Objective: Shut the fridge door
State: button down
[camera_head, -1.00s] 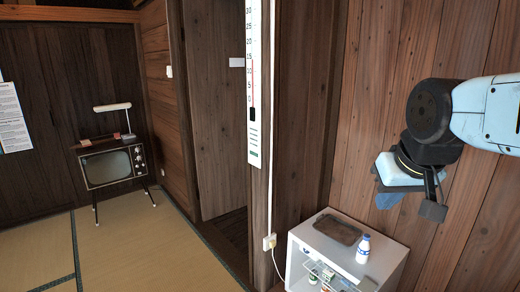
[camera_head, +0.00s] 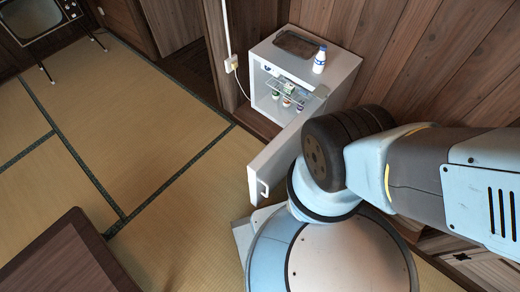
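The small white fridge (camera_head: 347,72) stands against the wooden wall at the top middle of the head view. Its door (camera_head: 271,158) is wide open and swung out toward me, with a handle (camera_head: 263,188) near its free end. Inside, a wire shelf (camera_head: 308,101) and several small containers (camera_head: 287,102) show. My arm crosses the right side, close to the door in the picture, and hides part of it. I cannot tell whether the arm touches the door. My gripper is not in view.
A dark tray (camera_head: 297,44) and a milk bottle (camera_head: 320,60) stand on the fridge. A cord runs to a wall outlet (camera_head: 231,64). A low wooden table (camera_head: 72,258) is at bottom left. The tatami (camera_head: 150,130) between is clear. An old television (camera_head: 35,15) is at top left.

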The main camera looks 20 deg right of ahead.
aim_at(272, 164)
jog(key=u, duration=0.55)
jog(key=k, duration=1)
jog(key=z, duration=0.65)
